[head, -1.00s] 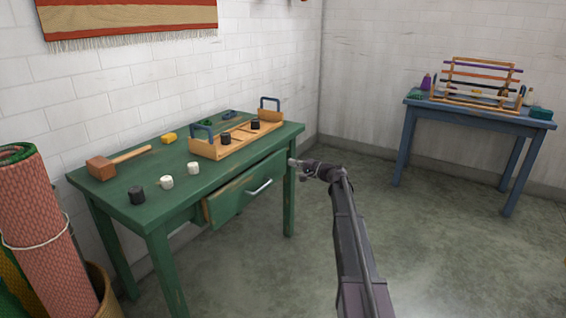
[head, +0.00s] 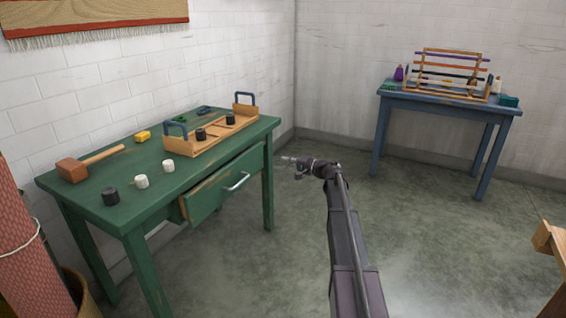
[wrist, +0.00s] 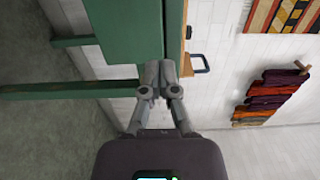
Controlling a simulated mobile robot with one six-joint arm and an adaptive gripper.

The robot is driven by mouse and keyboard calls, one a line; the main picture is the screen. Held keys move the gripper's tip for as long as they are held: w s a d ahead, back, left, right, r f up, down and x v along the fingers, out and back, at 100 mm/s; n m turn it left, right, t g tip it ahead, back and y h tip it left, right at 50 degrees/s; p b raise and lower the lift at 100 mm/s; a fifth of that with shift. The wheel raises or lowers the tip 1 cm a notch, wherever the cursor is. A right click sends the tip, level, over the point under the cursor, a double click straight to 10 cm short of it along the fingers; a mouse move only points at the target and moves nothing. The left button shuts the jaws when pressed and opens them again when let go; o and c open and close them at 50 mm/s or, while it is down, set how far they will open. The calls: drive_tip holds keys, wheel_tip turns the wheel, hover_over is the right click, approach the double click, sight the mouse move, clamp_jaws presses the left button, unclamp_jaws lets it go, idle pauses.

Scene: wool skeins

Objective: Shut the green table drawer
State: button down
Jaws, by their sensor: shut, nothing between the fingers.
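The green table (head: 100,211) stands against the left wall. Its drawer (head: 212,196) is pulled partly out, with its wooden side showing at the left and a pale bar handle (head: 238,181) on its green front. My gripper (head: 284,158) is to the right of the table's right front leg, apart from the drawer handle in the head view.
On the table are a wooden tray (head: 190,152) with blue handles, a mallet (head: 73,169), a yellow block (head: 143,136) and small black and white pieces. A blue table (head: 447,104) with a loom stands at the back right. The floor (head: 420,230) between is clear.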

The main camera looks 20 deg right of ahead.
drive_tip(key=s+a+f+n+g+h+p, duration=0.2)
drive_tip(key=s+a+f+n+g, duration=0.15)
drive_tip(key=s+a, duration=0.5)
drive_tip(key=s+a+f+n+g+h+p, duration=0.1)
drive_tip(key=s+a+f+n+g, duration=0.1)
drive_tip(key=s+a+f+g, duration=0.45)
drive_tip(key=s+a+f+n+g+h+p, duration=0.1)
drive_tip(key=s+h, duration=0.3)
drive_tip(key=s, duration=0.7)
drive_tip(key=s+a+f+n+g+h+p, duration=0.1)
drive_tip(key=s+h, duration=0.4)
drive_tip(key=s, duration=0.7)
drive_tip(key=shift+s+a+f+n+g+p, duration=0.2)
drive_tip(key=shift+a+n+g+p, duration=0.4)
drive_tip(key=shift+a+n, duration=0.4)
